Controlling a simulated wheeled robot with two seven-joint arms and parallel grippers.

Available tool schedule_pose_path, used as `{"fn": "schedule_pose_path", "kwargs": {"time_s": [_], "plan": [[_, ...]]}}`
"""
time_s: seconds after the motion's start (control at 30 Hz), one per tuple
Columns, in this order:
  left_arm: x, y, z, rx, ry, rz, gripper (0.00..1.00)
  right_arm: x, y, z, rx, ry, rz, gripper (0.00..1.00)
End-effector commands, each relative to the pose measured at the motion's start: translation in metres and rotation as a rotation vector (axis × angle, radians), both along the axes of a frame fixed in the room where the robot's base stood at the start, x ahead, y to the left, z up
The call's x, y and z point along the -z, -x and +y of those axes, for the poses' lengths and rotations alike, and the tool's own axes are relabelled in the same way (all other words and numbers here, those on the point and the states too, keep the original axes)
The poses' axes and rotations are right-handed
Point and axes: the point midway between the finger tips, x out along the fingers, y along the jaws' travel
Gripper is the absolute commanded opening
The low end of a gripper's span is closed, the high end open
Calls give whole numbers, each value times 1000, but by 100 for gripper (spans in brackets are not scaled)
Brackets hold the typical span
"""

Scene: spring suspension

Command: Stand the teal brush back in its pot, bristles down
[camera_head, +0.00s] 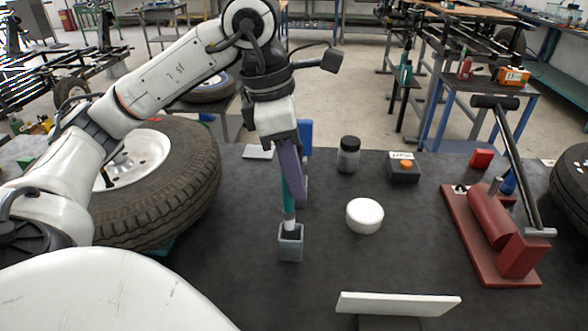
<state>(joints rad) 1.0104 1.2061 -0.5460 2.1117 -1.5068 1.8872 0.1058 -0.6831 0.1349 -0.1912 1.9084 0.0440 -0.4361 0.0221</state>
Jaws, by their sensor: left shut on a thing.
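The teal brush (287,196) is upright, bristle end down, in my left gripper (294,188), which is shut on it. The gripper points down from above and its fingers partly hide the handle. The small grey square pot (290,247) stands on the dark table directly below. The brush's pale ferrule and dark lower end are at the pot's open top. I cannot tell how far the bristles are inside. My right gripper is not in view.
A large tyre (190,185) lies to the left. A white round tub (364,215), a dark-lidded jar (348,155) and a black box with an orange button (403,168) are to the right. A red lever press (490,235) stands farther right. A white panel (398,304) is at the front.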

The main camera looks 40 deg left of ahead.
Motion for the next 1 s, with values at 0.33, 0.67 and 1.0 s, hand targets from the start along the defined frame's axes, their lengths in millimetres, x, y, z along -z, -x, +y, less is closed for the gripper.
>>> {"fn": "schedule_pose_path", "kwargs": {"time_s": [0.33,0.67,1.0], "plan": [[32,0,0,0,-1,1,0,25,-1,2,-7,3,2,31],[49,0,0,1,-1,1,0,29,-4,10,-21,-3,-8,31],[49,0,0,0,0,0,25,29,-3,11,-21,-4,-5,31]]}}
